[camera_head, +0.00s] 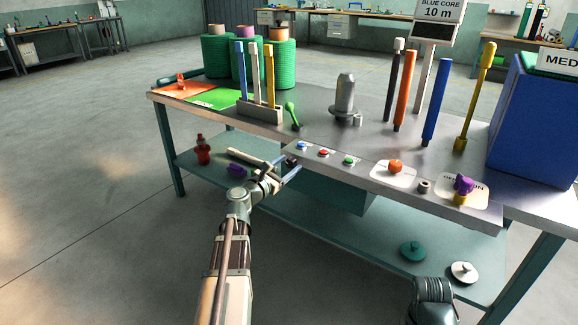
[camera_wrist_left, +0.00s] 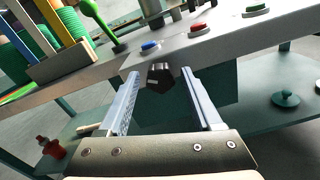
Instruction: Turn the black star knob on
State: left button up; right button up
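The black star knob (camera_wrist_left: 160,76) sits on the front edge panel of the bench, just below the blue button (camera_wrist_left: 150,46). In the head view the knob is mostly hidden behind my left gripper (camera_head: 288,170). In the left wrist view my left gripper (camera_wrist_left: 161,78) is open, with one finger on either side of the knob's outline. The knob lies around the level of the fingertips; I cannot tell whether either finger touches it. My right gripper is not in view.
On the bench front are a red button (camera_head: 323,153), a green button (camera_head: 349,160), an orange knob (camera_head: 395,166) and a purple knob (camera_head: 463,185). A green-handled lever (camera_head: 292,115) stands behind. Below is a shelf with a red bottle (camera_head: 203,151) and a teal disc (camera_head: 413,251).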

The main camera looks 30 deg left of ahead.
pick_arm(q)
grip_shut()
jog(key=m, duration=0.5)
jog(key=shift+d+m, duration=0.1)
jog(key=shift+m, duration=0.2)
jog(key=m, duration=0.6)
jog(key=shift+f, duration=0.15)
jog(key=m, duration=0.6)
jog(key=shift+f+m, duration=0.1)
jog(key=shift+m, duration=0.3)
jog(key=m, duration=0.5)
jog(key=shift+m+b, duration=0.3)
jog(key=shift+m, duration=0.2)
jog(key=shift+s, duration=0.1)
